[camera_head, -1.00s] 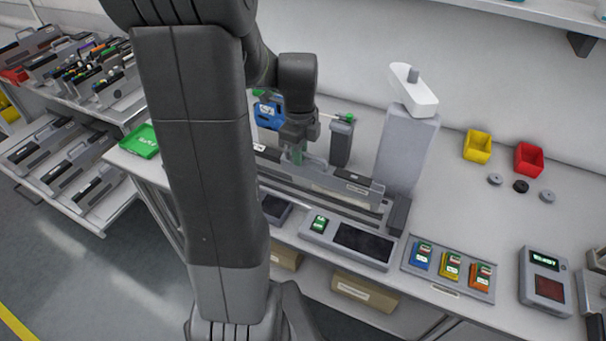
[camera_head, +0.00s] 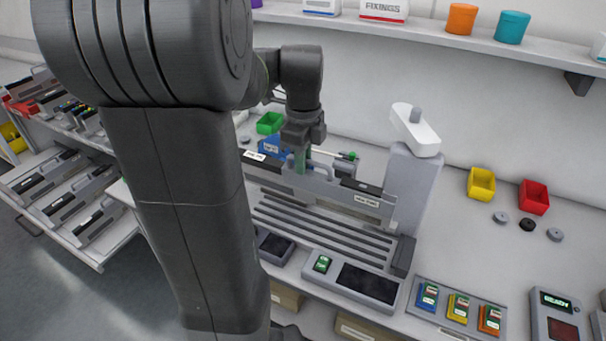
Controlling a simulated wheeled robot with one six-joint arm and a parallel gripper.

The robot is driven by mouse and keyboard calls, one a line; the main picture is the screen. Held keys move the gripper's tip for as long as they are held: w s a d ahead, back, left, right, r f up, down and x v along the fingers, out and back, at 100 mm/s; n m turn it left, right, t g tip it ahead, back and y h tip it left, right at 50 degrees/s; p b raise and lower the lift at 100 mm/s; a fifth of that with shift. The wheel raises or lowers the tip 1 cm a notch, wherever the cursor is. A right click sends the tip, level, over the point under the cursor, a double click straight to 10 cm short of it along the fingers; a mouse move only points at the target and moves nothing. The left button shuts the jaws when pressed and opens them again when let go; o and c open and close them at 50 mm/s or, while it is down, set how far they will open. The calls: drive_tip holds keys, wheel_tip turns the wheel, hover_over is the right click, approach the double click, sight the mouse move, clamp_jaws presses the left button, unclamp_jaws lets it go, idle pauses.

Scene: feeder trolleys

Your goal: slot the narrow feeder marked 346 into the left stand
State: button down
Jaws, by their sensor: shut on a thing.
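My gripper (camera_head: 300,162) is shut on the handle of a long, narrow grey feeder (camera_head: 322,188). The feeder has black top sections and a white label near each end; the labels are too small to read, so I cannot confirm 346. It is roughly level above the back part of a grooved grey bench fixture (camera_head: 325,236). Several of the fixture's parallel grooves show bare in front of the feeder. The feeder's lower edge and left end are partly hidden, and I cannot tell whether it still touches the fixture. I cannot identify the left stand with certainty.
A grey post with a white head (camera_head: 408,190) stands at the feeder's right end. A panel with a dark screen (camera_head: 368,283) lies in front. Trolley shelves with several feeders (camera_head: 70,195) are at left. Yellow (camera_head: 481,183) and red bins (camera_head: 534,197) stand right. My arm hides the left-centre.

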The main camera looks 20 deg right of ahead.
sight(317, 187)
drive_tip(key=shift+g+y, duration=0.6)
drive_tip(key=shift+y, duration=0.1)
drive_tip(key=shift+w+d+f, duration=0.25)
drive_tip(key=shift+w+f, duration=0.05)
drive_tip(key=shift+f, duration=0.8)
drive_tip(key=shift+w+d+f, duration=0.3)
drive_tip(key=shift+w+f, duration=0.05)
drive_tip(key=shift+f, duration=0.7)
drive_tip(key=shift+w+d+f, duration=0.25)
drive_tip(key=shift+w+f, duration=0.05)
drive_tip(key=shift+f, duration=0.95)
drive_tip(key=shift+f+b, duration=0.5)
drive_tip(key=shift+f, duration=0.55)
drive_tip(key=shift+s+d, duration=1)
drive_tip(key=shift+s, duration=0.1)
drive_tip(key=c, duration=1.4)
unclamp_jaws()
drive_tip(key=shift+a+f, duration=0.1)
drive_tip(key=r, duration=0.4)
drive_tip(key=w+d+r, duration=0.1)
drive_tip(key=r, duration=0.4)
drive_tip(key=d+r, duration=0.1)
drive_tip(key=r, duration=0.3)
drive_tip(key=shift+w+r, duration=0.25)
drive_tip(key=shift+r, duration=0.15)
